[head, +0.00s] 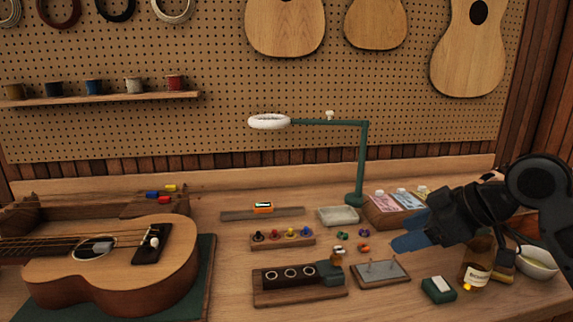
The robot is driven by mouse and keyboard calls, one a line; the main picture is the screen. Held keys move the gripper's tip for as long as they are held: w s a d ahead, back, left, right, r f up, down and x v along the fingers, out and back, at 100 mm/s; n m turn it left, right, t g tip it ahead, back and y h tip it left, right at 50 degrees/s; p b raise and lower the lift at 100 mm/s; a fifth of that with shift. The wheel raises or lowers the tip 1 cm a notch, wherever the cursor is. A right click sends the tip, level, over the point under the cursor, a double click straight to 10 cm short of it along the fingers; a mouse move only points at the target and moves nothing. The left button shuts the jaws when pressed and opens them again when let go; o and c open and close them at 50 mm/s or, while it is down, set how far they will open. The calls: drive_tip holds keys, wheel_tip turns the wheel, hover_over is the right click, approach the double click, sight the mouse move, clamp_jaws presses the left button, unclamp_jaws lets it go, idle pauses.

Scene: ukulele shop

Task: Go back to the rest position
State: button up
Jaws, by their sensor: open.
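My gripper (408,240) hangs over the right part of the workbench, with my dark arm coming in from the right edge. Its blue fingers point left and are open. I see nothing between them. The fingers are above the bench near the small metal-topped tray (381,273) and in front of the box of packets (392,213). My gripper hides part of the bench and some of the things at the right.
A ukulele (110,275) lies on a green mat at the left. A green lamp (362,165) stands at the back middle. A wooden block with round holes (290,285), an amber bottle (478,265), a green box (439,289) and a pale bowl (536,262) stand nearby.

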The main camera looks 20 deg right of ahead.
drive_tip(key=w+a+r+m+t+y, duration=0.1)
drive_tip(key=w+a+m+t, duration=0.15)
drive_tip(key=a, duration=0.45)
drive_tip(key=w+a+m+t+y, duration=0.1)
drive_tip(key=w+a+t, duration=0.15)
drive_tip(key=a, duration=0.35)
drive_tip(key=s+a+f+m+t+h, duration=0.3)
drive_tip(key=s+a+f+m, duration=0.2)
drive_tip(key=s+a+m, duration=0.15)
drive_tip(key=s+a+f+m+g+h, duration=0.1)
drive_tip(key=s+f+h, duration=0.1)
drive_tip(key=s+f, duration=0.45)
drive_tip(key=s+a+f+m+h, duration=0.1)
drive_tip(key=s+a+f+h, duration=0.15)
drive_tip(key=s, duration=0.75)
drive_tip(key=s+d+r+n, duration=0.1)
drive_tip(key=s+d+n, duration=0.1)
drive_tip(key=s, duration=0.6)
drive_tip(key=s+d+n+y, duration=0.1)
drive_tip(key=s+d+n, duration=0.1)
drive_tip(key=s, duration=0.7)
drive_tip(key=shift+d+r+n, duration=0.4)
drive_tip(key=shift+n, duration=0.3)
drive_tip(key=shift+y, duration=0.25)
